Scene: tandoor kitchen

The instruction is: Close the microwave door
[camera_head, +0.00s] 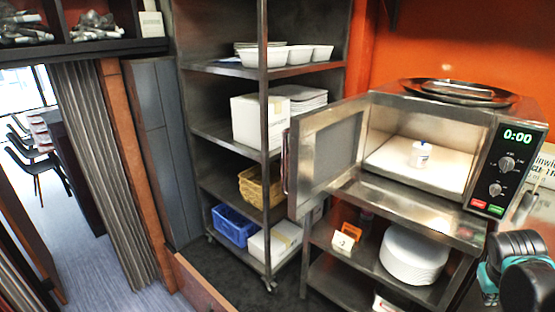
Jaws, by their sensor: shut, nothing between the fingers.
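The microwave (388,110) stands on a steel shelf unit at the right, its display reading 0:00. Its door (326,148) is wide open, swung out to the left from the hinge at the cavity's left side. The door's handle (286,162) is on the free edge, at the far left. A small white container with a blue label (420,155) stands inside the lit cavity. Part of my arm shows at the lower right, black and teal, right of the microwave and well apart from the door. My gripper's fingers are not visible.
A steel rack (264,130) with bowls, boxes and baskets stands behind and left of the open door. Dark round trays (458,92) lie on the microwave. White plates (414,254) are stacked on the shelf below it. Dark floor is clear in front of the rack.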

